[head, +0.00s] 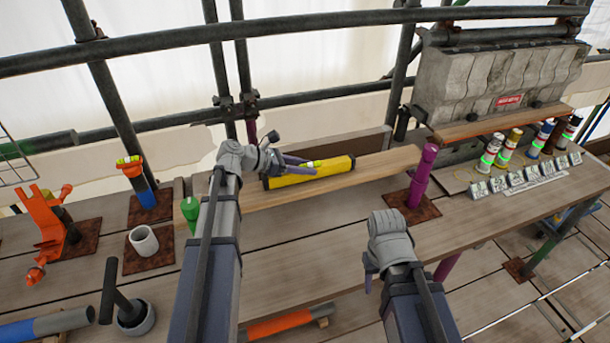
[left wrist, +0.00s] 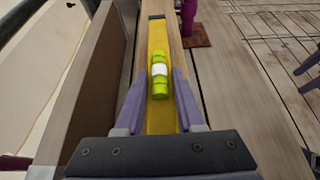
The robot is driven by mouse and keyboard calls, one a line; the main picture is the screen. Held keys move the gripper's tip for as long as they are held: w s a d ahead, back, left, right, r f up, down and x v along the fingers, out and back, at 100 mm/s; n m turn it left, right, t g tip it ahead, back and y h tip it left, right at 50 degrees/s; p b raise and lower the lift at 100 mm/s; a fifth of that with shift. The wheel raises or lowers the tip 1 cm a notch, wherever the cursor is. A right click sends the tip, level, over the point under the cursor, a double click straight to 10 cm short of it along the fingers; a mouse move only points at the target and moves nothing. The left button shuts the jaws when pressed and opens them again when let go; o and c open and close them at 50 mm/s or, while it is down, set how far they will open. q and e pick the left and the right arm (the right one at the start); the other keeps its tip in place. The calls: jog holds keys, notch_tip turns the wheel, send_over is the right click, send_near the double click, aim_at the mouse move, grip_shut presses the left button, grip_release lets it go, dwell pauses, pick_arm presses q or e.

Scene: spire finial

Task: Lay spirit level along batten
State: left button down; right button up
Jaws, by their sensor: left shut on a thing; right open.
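The yellow spirit level (head: 325,171) lies lengthwise on the wooden batten (head: 375,166), roughly in line with it. In the left wrist view the level (left wrist: 157,60) runs away from me along the batten (left wrist: 174,45), and its green vial (left wrist: 159,75) sits between my fingers. My left gripper (head: 300,165) is shut on the level near its vial. Whether the level's underside touches the batten all along is hidden. My right gripper (head: 370,275) is open and empty, in front of the planks; its fingers are mostly hidden by its wrist.
A purple post (head: 422,176) stands on a rusty plate near the batten's right end. A green cone (head: 190,212) is by its left end. A brown board (left wrist: 85,90) stands upright alongside. Several banded cylinders (head: 505,148) and cards stand at right; a white cup (head: 143,241) is at left.

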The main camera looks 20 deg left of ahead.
pick_arm(q)
jog(key=shift+f, duration=0.3)
pick_arm(e)
jog(key=shift+f, duration=0.3)
pick_arm(q)
jog(key=c, duration=0.5)
grip_release()
jog(key=p+v, duration=0.5)
jog(key=v, duration=0.6)
jog(key=shift+a+r, duration=0.1)
jog(key=shift+r, duration=0.05)
jog(key=shift+s+a, duration=0.25)
jog(key=shift+a, duration=0.05)
pick_arm(e)
notch_tip(320, 180, up, 5)
jog(key=shift+r, duration=0.1)
